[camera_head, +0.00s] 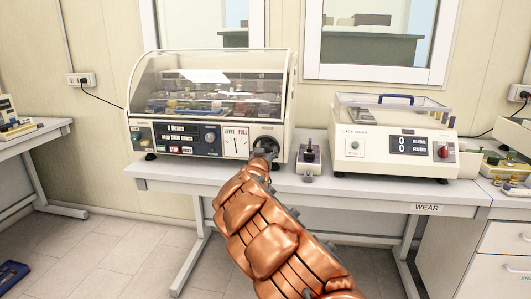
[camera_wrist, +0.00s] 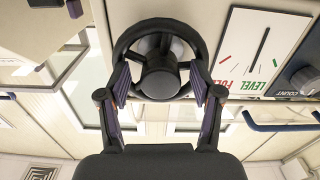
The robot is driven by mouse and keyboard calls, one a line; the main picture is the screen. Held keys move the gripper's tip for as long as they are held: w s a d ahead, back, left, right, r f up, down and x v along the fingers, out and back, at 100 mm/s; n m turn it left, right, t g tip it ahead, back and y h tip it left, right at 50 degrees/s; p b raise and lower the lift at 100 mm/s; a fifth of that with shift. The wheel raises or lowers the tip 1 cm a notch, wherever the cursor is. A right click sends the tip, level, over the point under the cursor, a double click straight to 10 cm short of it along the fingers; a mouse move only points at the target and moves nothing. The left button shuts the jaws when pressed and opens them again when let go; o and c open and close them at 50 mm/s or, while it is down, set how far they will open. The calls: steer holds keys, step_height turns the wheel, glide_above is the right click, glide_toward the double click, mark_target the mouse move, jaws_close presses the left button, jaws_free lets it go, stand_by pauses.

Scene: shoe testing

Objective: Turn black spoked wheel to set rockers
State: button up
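The black spoked wheel (camera_head: 268,142) is on the right end of the front panel of the domed machine (camera_head: 141,137). My gripper hides part of it in the head view. In the wrist view, which looks upside down, the wheel (camera_wrist: 160,92) shows its rim and round hub. My gripper (camera_wrist: 160,72) is open, with its purple-padded fingers spread on either side of the hub and overlapping the rim. A gap shows between each pad and the hub. I cannot tell whether the fingers touch the rim. The level gauge (camera_head: 236,143) has dark needles near upright.
A small device with a dark knob (camera_head: 310,152) stands just right of the wheel. The lace wear machine (camera_head: 395,150) is farther right on the same bench (camera_head: 345,192). The clear cover (camera_head: 205,75) over the domed machine is down. A side table (camera_head: 25,138) stands at left.

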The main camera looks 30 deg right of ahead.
steer(key=c, duration=1.1)
steer(key=shift+o, duration=0.2)
steer(key=shift+a+f+m+b, duration=0.1)
steer(key=shift+m+b, duration=0.4)
steer(key=shift+m, duration=0.2)
steer(key=shift+m+b, duration=0.3)
steer(key=shift+m, duration=0.2)
steer(key=m+b, duration=0.4)
steer(key=m, duration=0.1)
steer(key=shift+m+b, duration=0.3)
steer(key=shift+m, duration=0.1)
steer(key=m+b, duration=0.1)
steer(key=m, duration=0.1)
steer(key=shift+m+b, duration=0.35)
steer(key=shift+m, duration=0.05)
steer(key=m+b, duration=0.2)
steer(key=m, duration=0.1)
steer(key=shift+r+m+b, duration=0.2)
steer(key=shift+m+b, duration=0.35)
steer(key=shift+m, duration=0.75)
